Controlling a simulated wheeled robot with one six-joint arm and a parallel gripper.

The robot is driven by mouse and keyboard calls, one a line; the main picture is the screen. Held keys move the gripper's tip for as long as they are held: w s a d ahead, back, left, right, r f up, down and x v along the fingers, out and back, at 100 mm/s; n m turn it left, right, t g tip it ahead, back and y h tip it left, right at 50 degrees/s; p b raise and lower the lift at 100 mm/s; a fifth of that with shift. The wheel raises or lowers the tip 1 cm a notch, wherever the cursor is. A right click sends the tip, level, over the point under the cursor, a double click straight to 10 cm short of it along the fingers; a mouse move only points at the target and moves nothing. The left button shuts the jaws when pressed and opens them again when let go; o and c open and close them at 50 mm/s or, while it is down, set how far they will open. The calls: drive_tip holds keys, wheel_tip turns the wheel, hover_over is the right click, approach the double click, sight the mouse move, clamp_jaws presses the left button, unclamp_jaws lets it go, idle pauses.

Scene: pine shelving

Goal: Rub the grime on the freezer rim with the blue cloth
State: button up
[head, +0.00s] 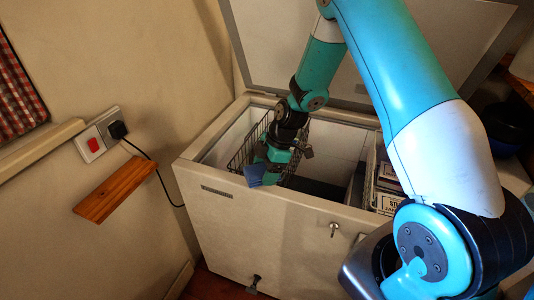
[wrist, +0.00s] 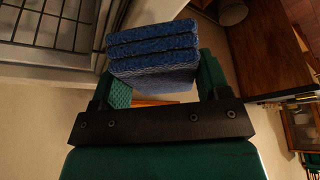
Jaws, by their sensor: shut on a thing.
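The white chest freezer (head: 265,225) stands open with its lid raised. Its rim (head: 335,207) runs around the opening. My gripper (head: 268,168) is over the front rim near the left corner, shut on the folded blue cloth (head: 254,175). In the wrist view the cloth (wrist: 152,48) is a stack of blue folds between the green fingers, and the pale rim (wrist: 48,58) lies beside it at upper left. I cannot tell whether the cloth touches the rim. No grime can be made out; the cloth and gripper hide part of the rim.
A wire basket (head: 243,150) hangs inside the freezer at left, and labelled boxes (head: 388,187) sit at right. The raised lid (head: 270,45) stands behind. A wall socket (head: 97,135) with a cord and a small wooden shelf (head: 115,189) are on the left wall.

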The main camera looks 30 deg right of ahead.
drive_tip(key=shift+r+p, duration=1.05)
drive_tip(key=shift+r, duration=0.9)
drive_tip(key=shift+s+d+f, duration=0.1)
